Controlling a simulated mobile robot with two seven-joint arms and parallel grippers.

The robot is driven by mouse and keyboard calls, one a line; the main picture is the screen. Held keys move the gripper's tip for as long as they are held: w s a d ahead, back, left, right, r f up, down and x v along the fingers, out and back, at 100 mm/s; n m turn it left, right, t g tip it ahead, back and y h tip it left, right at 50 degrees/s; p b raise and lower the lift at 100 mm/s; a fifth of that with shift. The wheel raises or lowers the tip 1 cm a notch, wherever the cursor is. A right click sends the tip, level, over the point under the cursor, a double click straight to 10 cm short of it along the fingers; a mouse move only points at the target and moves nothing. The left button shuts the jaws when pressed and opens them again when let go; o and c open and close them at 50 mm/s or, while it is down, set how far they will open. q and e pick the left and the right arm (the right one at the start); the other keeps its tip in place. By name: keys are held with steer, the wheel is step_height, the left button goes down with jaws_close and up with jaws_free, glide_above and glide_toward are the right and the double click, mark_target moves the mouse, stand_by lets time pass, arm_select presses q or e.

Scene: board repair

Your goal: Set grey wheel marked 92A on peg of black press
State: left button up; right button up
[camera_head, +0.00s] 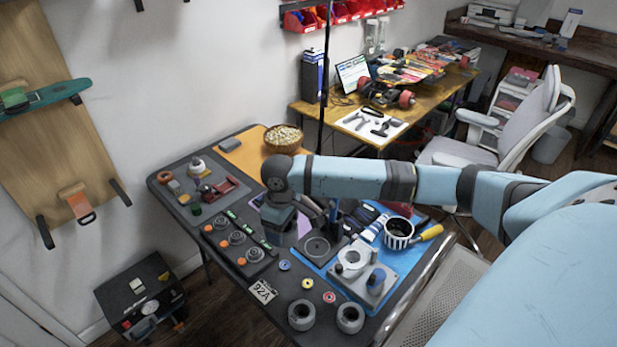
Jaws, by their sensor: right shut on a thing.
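My right gripper (279,226) points down over the middle of the dark worktable and is shut on a grey thing under its fingers, mostly hidden; its marking cannot be read. Two thick grey wheels (301,315) (350,318) lie at the table's near edge. A white card with "92A" (263,291) lies left of them. A dark square base with a round disc (317,247) lies just right of my gripper; I cannot tell whether it is the black press, and no peg is clear. My left gripper is not in view.
A grey plate (388,290) with a ring and a blue-grey cylinder lies on a blue mat. A striped cup (398,233) and a yellow-handled tool (428,234) stand behind it. A wooden bowl (283,140) is at the back.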

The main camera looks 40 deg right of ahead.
steer(key=d+f+n, duration=0.2)
steer(key=d+f, duration=0.1)
steer(key=d, duration=0.1)
steer(key=w+d+f+n, duration=0.1)
steer(key=d+f+n, duration=0.1)
steer(key=d+f, duration=0.1)
steer(key=w+d+f+n, duration=0.1)
steer(key=d+f, duration=0.2)
steer(key=d, duration=0.3)
steer(key=shift+f+n, duration=0.2)
steer(key=shift+n, duration=0.2)
step_height(320, 180, down, 4)
steer(key=b, duration=0.5)
steer(key=shift+f+b, duration=0.1)
steer(key=shift+b, duration=0.2)
steer(key=shift+p, duration=1.1)
steer(key=shift+f, duration=1.75)
steer(key=shift+f, duration=0.2)
stand_by(1.7)
steer(key=o, duration=1.1)
steer(key=shift+c, duration=0.2)
